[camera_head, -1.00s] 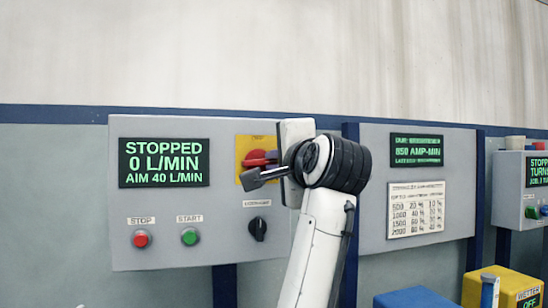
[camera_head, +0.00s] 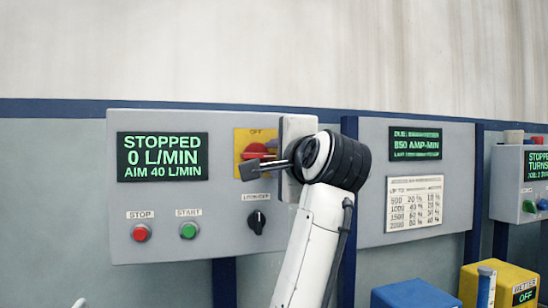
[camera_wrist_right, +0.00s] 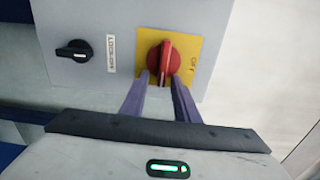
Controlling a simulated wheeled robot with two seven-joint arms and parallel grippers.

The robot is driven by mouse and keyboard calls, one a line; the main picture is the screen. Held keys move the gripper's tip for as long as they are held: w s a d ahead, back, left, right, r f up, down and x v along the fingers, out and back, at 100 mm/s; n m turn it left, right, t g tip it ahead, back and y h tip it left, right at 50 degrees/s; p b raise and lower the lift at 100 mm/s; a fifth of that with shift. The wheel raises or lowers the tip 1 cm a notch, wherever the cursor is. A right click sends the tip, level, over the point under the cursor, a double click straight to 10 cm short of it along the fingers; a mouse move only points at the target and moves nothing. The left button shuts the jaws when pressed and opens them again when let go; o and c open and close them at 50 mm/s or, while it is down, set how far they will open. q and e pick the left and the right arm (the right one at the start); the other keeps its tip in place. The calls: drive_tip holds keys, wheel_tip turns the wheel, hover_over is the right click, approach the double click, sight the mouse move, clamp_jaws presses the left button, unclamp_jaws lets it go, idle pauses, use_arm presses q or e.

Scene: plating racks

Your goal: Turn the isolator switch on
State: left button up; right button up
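The isolator switch is a red rotary knob (camera_head: 254,151) on a yellow plate (camera_head: 241,137) marked OFF, at the upper right of the grey control panel (camera_head: 190,262). My right gripper (camera_head: 247,172) is in front of its lower part and partly hides it. In the right wrist view the red knob (camera_wrist_right: 163,58) has its grip bar in line with the fingers. The two fingers (camera_wrist_right: 160,80) are apart, with their tips at either side of the knob's near end. I cannot tell whether they touch it. My left gripper is not in view.
A black selector (camera_head: 257,220) sits below the isolator. A red stop button (camera_head: 140,233) and green start button (camera_head: 189,230) are at the lower left. The display (camera_head: 162,157) reads STOPPED, 0 L/MIN. Another panel (camera_head: 465,190) stands to the right.

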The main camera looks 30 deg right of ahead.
drive_tip(key=shift+r, duration=0.1)
wheel_tip(320, 180, up, 10)
idle(0.5)
